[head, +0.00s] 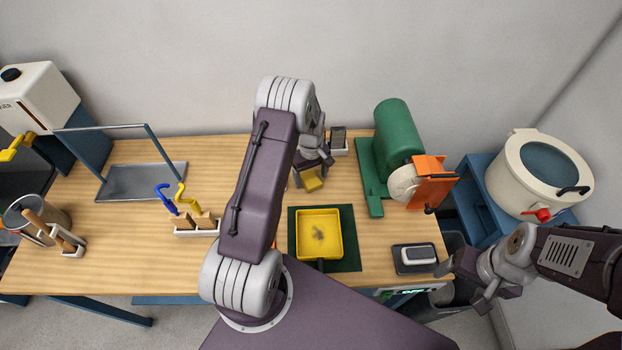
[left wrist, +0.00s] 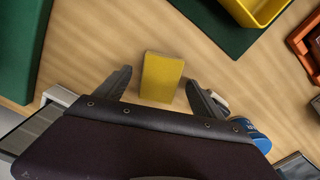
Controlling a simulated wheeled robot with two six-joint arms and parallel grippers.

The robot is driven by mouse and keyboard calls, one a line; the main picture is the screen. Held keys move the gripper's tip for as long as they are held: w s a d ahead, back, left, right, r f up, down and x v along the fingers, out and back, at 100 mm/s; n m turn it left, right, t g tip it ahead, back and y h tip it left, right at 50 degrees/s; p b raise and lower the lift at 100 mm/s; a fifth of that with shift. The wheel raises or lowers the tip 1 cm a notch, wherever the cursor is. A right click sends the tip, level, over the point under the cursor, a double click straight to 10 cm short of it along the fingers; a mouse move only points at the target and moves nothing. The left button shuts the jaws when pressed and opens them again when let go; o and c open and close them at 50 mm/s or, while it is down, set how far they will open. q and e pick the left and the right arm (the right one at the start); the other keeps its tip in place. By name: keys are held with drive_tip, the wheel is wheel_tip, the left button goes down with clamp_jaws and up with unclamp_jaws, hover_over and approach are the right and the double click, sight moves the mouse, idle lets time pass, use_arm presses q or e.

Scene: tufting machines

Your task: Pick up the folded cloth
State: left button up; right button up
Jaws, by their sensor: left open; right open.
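The folded cloth (head: 312,183) is a small yellow block on the wooden table, behind the yellow tray. It also shows in the left wrist view (left wrist: 161,77), where its sides and top are clear. My left gripper (head: 311,170) is open above the table at the cloth. In the left wrist view the cloth lies between and just beyond the two spread fingers (left wrist: 162,88), with a gap on each side. My right gripper (head: 464,284) is open and empty beyond the table's front right edge.
A yellow tray (head: 302,238) lies on a dark green mat (head: 351,257) in front of the cloth. A green machine (head: 397,135) with an orange guard (head: 433,182) stands to the right. A tool holder (head: 190,230) is to the left, and a small grey box (head: 338,141) is behind.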

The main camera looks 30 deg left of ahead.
sight(315, 180)
use_arm(q)
drive_tip(key=shift+w+f, duration=0.1)
drive_tip(key=shift+f, duration=0.15)
drive_tip(key=c, duration=1.6)
drive_tip(key=shift+o, duration=0.2)
drive_tip(key=shift+r, duration=0.1)
drive_tip(key=shift+r, duration=0.25)
drive_tip(key=r+b, duration=0.1)
drive_tip(key=r, duration=0.1)
drive_tip(key=d+r, duration=0.1)
drive_tip(key=r, duration=0.1)
drive_tip(key=shift+d+b, duration=0.1)
drive_tip(key=shift+b, duration=0.25)
drive_tip(key=d+r+b, duration=0.1)
drive_tip(key=d+r, duration=0.5)
drive_tip(key=d, duration=0.4)
drive_tip(key=shift+d+r+b, duration=0.2)
drive_tip(key=shift+d+b, duration=0.05)
drive_tip(key=shift+b, duration=0.1)
